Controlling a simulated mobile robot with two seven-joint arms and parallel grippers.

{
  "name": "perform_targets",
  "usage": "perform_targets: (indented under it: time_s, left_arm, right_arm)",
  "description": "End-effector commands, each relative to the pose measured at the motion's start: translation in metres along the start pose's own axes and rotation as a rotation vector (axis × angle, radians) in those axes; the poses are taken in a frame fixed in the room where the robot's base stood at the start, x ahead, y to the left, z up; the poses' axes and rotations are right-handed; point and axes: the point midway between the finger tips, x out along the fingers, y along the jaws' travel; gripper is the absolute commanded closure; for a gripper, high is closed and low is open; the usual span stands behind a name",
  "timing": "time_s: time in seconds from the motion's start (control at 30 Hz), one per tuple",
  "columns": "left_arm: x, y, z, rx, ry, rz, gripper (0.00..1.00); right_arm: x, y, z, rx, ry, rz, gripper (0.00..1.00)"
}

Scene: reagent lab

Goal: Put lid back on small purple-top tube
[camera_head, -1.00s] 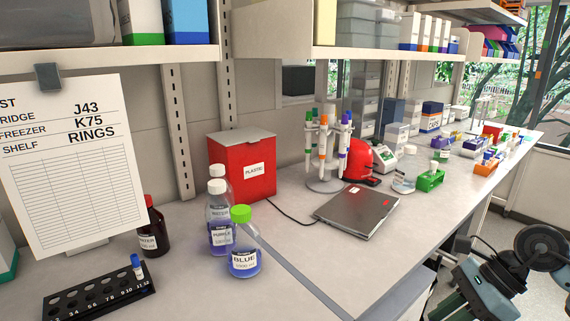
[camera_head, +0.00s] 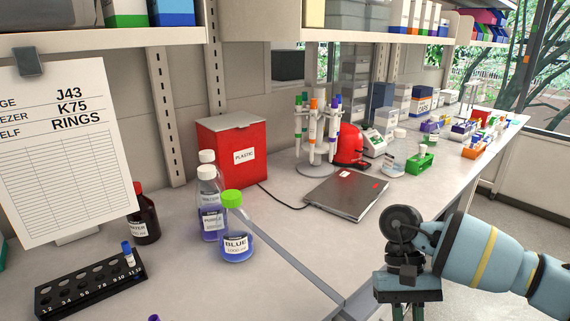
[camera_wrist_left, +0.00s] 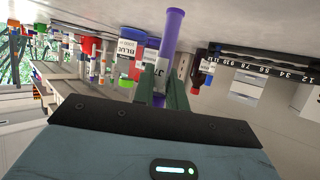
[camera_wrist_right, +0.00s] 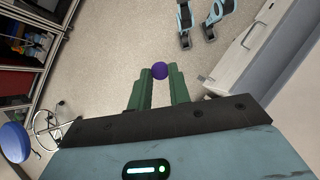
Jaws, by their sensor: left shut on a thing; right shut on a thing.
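My left gripper (camera_wrist_left: 165,96) is shut on a slim tube (camera_wrist_left: 168,45) with purple ends and a white label marked with a letter J. In the left wrist view the tube stands out lengthwise between the green fingers. My right gripper (camera_wrist_right: 160,78) is shut on a small round purple lid (camera_wrist_right: 159,71) at its fingertips, over the floor. In the head view my right gripper is at the lower right with its fingers cut off by the bottom edge. The left gripper is out of the head view. A small purple tip (camera_head: 153,318) shows at the bottom edge.
A black numbered rack (camera_head: 90,283) with a blue-capped tube (camera_head: 128,253) stands at front left. Behind it are a brown bottle (camera_head: 143,215), a purple bottle (camera_head: 211,205) and a green-capped blue bottle (camera_head: 236,235). A laptop (camera_head: 346,194) lies mid-bench; the front middle is clear.

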Motion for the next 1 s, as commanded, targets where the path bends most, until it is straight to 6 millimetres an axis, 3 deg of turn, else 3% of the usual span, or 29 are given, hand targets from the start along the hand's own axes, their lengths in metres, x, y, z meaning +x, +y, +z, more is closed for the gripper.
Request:
perform_targets:
  time_s: [0.23,0.8,1.0]
  left_arm:
    - [-0.002,0.009,-0.003,-0.009,0.004,-0.007,1.00]
    - [-0.002,0.010,-0.003,-0.009,0.004,-0.008,1.00]
    - [0.001,0.022,-0.007,-0.006,0.005,0.007,1.00]
  right_arm:
    - [0.004,-0.004,0.001,-0.122,0.015,0.088,1.00]
    - [0.004,-0.004,0.001,-0.127,0.016,0.090,1.00]
    - [0.004,-0.004,0.001,-0.126,0.016,0.090,1.00]
